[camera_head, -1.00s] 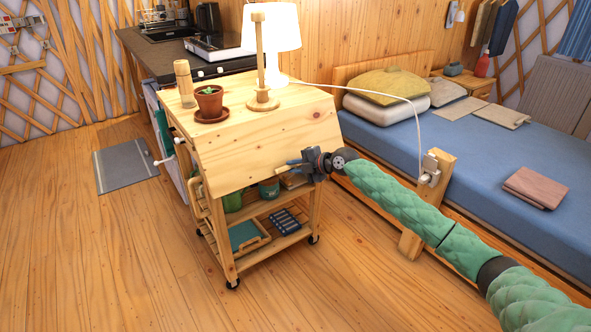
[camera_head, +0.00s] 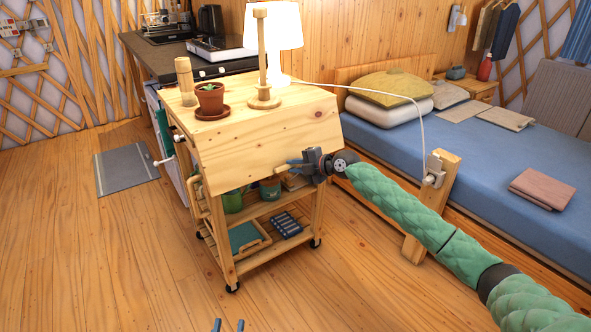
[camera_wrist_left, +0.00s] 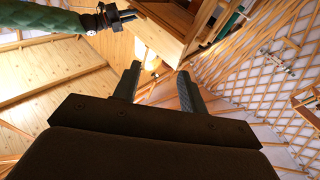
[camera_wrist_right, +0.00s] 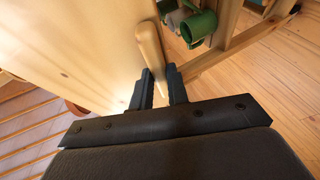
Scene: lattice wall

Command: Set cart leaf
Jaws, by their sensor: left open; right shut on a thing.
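The wooden cart (camera_head: 240,272) stands mid-floor on casters. Its pale wooden leaf (camera_head: 265,145) slopes down at the front from the top edge. The leaf also fills the left of the right wrist view (camera_wrist_right: 75,45). My right gripper (camera_head: 297,165) is shut on a wooden peg (camera_wrist_right: 150,48) beside the leaf's lower right part. My left gripper (camera_head: 229,325) is open and empty, low in front of the cart. The left wrist view shows its two fingers apart (camera_wrist_left: 157,85), with the cart beyond them.
On the cart top stand a potted plant (camera_head: 210,97), a wooden cylinder (camera_head: 186,80), a wooden stand (camera_head: 262,60) and a white lamp (camera_head: 285,28). A cord (camera_head: 400,99) runs to a post (camera_head: 438,185) by the bed (camera_head: 470,155).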

